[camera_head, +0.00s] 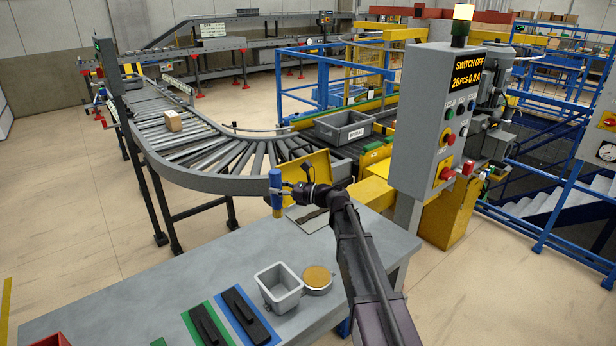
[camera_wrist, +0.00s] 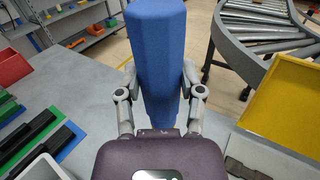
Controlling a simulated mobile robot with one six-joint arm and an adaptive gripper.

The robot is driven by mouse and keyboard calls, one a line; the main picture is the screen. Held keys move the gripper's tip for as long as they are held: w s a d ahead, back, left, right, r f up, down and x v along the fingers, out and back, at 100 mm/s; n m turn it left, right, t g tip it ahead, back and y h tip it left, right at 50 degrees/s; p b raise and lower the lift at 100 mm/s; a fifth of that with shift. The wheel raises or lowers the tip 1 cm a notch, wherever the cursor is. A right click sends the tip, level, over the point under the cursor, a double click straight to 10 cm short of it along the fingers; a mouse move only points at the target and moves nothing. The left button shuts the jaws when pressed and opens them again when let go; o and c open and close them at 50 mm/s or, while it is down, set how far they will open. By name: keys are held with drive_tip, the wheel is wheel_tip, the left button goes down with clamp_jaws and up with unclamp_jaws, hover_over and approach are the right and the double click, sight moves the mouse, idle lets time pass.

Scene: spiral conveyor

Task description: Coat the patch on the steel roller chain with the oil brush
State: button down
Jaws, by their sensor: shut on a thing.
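My gripper (camera_head: 287,190) is shut on the blue handle of the oil brush (camera_head: 276,181), which hangs upright with its tan lower end down. The blue handle (camera_wrist: 156,50) also fills the middle of the wrist view, between the two fingers (camera_wrist: 160,92). A dark strip that looks like the steel roller chain (camera_head: 311,215) lies on a pale plate at the bench's far end, just right of the brush. In the wrist view a dark piece (camera_wrist: 240,169) shows at the lower right. I cannot make out the patch, or whether the brush tip touches anything.
On the grey bench (camera_head: 150,301) stand an open grey bin (camera_head: 262,280) and a round tan-topped tin (camera_head: 317,279). Black pieces lie on green (camera_head: 190,324) and blue (camera_head: 264,330) mats. A yellow panel (camera_head: 305,171) rises behind the plate, near the roller conveyor (camera_head: 215,185).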

drive_tip(key=w+d+f+m+t+h+b, duration=0.3)
drive_tip(key=w+d+m+t+h, duration=0.3)
drive_tip(key=w+d, duration=0.5)
drive_tip(key=shift+w+m+t+h, duration=0.4)
drive_tip(key=shift+w+t, duration=0.5)
drive_tip(key=shift+w, duration=0.3)
drive_tip(key=shift+d+f, duration=0.1)
drive_tip(key=shift+f, duration=0.05)
